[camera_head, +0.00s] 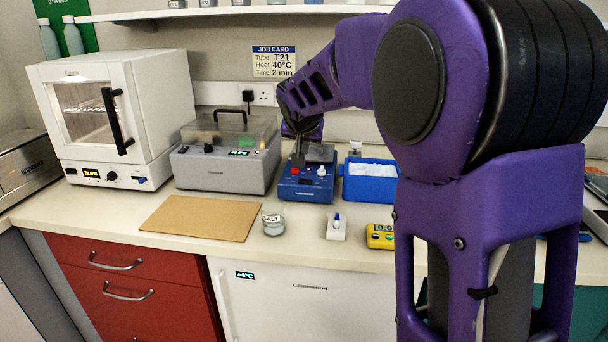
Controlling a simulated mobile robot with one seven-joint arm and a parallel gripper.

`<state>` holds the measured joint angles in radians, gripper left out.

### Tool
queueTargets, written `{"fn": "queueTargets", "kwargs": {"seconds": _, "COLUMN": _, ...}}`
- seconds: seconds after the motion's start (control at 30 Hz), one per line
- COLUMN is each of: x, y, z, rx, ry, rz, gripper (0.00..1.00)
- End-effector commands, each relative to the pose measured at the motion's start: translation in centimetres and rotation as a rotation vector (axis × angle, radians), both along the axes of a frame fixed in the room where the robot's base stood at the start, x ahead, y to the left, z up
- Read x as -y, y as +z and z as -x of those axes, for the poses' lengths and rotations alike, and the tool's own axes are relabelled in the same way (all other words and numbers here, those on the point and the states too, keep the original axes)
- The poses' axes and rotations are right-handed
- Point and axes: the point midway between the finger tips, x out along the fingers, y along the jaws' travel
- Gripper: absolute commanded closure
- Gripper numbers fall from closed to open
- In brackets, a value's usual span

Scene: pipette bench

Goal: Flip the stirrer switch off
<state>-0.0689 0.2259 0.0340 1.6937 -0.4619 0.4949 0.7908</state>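A blue bench unit (307,193), which looks like the stirrer, stands on the worktop left of a blue tray. Its front has a red control (295,170) and a pale control (321,171); which way any switch is set is too small to tell. A dark grey block shows on its top. My gripper (299,160) points down over the unit's back left part, close above or touching it. The arm and the small size hide whether its fingers are apart.
A grey lidded bath (228,165) stands close left of the unit, and the blue tray (370,187) close right. In front are a salt jar (273,224), a small white device (336,228) and a yellow timer (380,237). A brown board (200,218) lies front left.

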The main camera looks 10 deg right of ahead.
Motion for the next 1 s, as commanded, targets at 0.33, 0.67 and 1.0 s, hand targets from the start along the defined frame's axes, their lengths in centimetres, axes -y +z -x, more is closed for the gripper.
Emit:
{"fn": "queueTargets", "kwargs": {"seconds": 0.33, "x": 0.4, "y": -1.7, "z": -1.6, "rx": -0.003, "ry": -0.001, "rz": 0.002, "gripper": 1.0}}
{"fn": "queueTargets", "kwargs": {"seconds": 0.67, "x": 1.3, "y": -6.7, "z": -6.4, "rx": -0.004, "ry": 0.0, "rz": 0.001, "gripper": 1.0}}
{"fn": "queueTargets", "kwargs": {"seconds": 1.0, "x": 0.9, "y": -10.7, "z": -7.1, "rx": -0.002, "ry": 0.002, "rz": 0.002, "gripper": 1.0}}
